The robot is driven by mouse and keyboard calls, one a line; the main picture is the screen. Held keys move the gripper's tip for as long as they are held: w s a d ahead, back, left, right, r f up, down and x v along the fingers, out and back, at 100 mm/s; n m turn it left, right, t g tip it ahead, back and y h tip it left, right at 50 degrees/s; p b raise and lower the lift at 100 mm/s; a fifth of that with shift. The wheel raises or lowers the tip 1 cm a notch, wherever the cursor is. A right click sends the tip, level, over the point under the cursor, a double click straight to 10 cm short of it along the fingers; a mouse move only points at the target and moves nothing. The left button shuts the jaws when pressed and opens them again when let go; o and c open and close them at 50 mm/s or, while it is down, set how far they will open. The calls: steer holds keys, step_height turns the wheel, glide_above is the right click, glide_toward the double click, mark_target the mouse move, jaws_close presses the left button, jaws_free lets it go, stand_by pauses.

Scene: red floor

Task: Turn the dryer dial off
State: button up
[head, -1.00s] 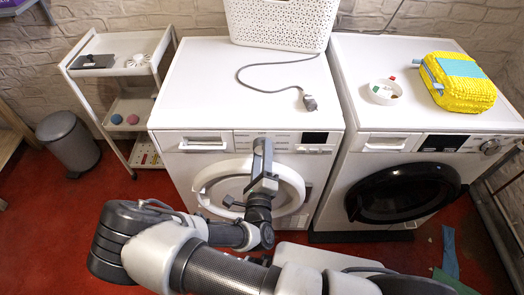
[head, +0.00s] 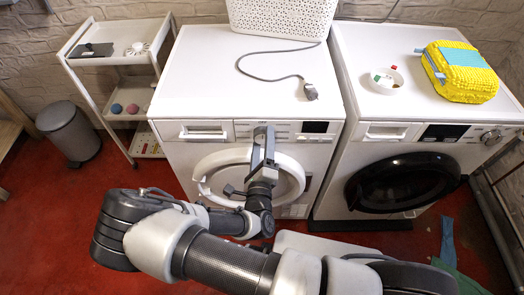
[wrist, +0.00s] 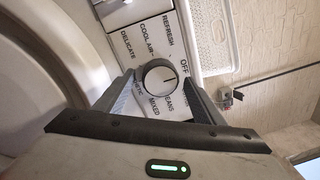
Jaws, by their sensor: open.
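In the head view, my gripper (head: 264,133) is at the control panel of the left white machine (head: 200,131) and hides the dial there.
The right machine (head: 385,131) has a dark round door and its own knob (head: 491,137). A white basket (head: 282,16) and grey cable (head: 275,79) lie on top of the left machine. A trolley (head: 90,58) and bin (head: 70,138) stand left. Red floor is clear between them.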

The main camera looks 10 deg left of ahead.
steer(key=v, duration=1.7)
steer(key=shift+p, duration=0.45)
steer(key=w+d+r+m+g+h, duration=0.1)
steer(key=w+d+r+m+h, duration=0.4)
steer(key=r+m+h, duration=0.45)
steer(key=s+d+r+m+g+h, duration=0.15)
steer(key=d+r+m+g, duration=0.5)
steer(key=m, duration=0.65)
steer(key=s+d+r+m+g+h, duration=0.1)
steer(key=s+d+r+m+g, duration=0.25)
steer(key=d+m+g, duration=0.8)
step_height(320, 180, up, 30)
steer(key=m+t+y+p, duration=0.6)
steer(key=m+y+p, duration=0.2)
steer(key=m+p, duration=0.6)
steer(key=m, duration=0.3)
steer(key=shift+s+d+f, duration=0.2)
steer(key=shift+s+d, duration=0.05)
steer(key=shift+d, duration=0.15)
